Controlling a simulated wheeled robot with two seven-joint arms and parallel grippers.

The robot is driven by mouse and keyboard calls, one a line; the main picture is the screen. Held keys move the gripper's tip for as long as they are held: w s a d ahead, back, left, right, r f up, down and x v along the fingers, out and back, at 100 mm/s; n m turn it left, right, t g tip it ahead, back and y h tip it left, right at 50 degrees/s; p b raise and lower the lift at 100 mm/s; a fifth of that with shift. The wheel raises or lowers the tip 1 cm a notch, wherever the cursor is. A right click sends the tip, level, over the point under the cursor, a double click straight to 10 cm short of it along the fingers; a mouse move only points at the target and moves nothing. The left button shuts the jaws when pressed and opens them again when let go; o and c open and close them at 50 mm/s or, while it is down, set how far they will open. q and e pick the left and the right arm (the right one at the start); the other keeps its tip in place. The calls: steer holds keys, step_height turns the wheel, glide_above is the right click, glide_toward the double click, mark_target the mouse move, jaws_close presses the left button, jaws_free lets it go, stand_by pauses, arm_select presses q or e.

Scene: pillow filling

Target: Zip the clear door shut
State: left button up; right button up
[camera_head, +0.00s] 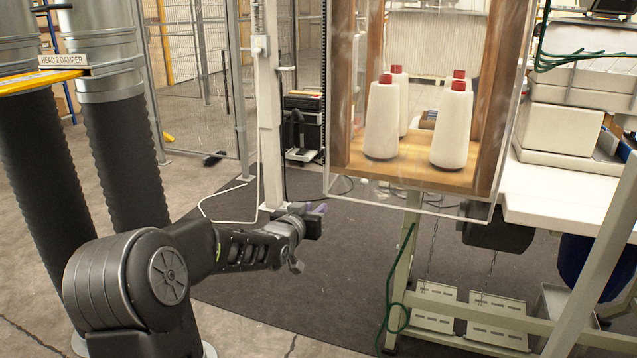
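The clear door (400,200) is a transparent panel with pale edges, hanging in front of a wooden box (410,178). Its lower edge hangs below the box floor. A thin dark toothed line (324,90) runs down beside its left edge; I cannot make out a zip pull. My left gripper (312,222) is below and left of the door's lower left corner, apart from it in the picture. A small purple patch shows at its tip. Its fingers are too small and dark to tell whether they are open or shut. My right gripper is out of view.
Several white thread cones with red tops (383,115) stand inside the box. A pale metal frame with a green cable (392,310) stands below. A white worktable (555,195) is at the right. A pale post (268,110) rises at the left of the door. Dark matting (270,300) lies clear beneath my arm.

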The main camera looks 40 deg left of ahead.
arm_select(q)
steer(key=m+t, duration=0.1)
steer(key=t, duration=0.1)
glide_toward(322, 153)
steer(key=shift+w+f+y, duration=0.1)
steer(key=shift+w+y, duration=0.05)
steer(key=shift+y, duration=0.15)
steer(key=p+x, duration=0.1)
steer(key=x, duration=0.7)
steer(key=shift+f, duration=0.1)
jaws_close()
stand_by(1.0)
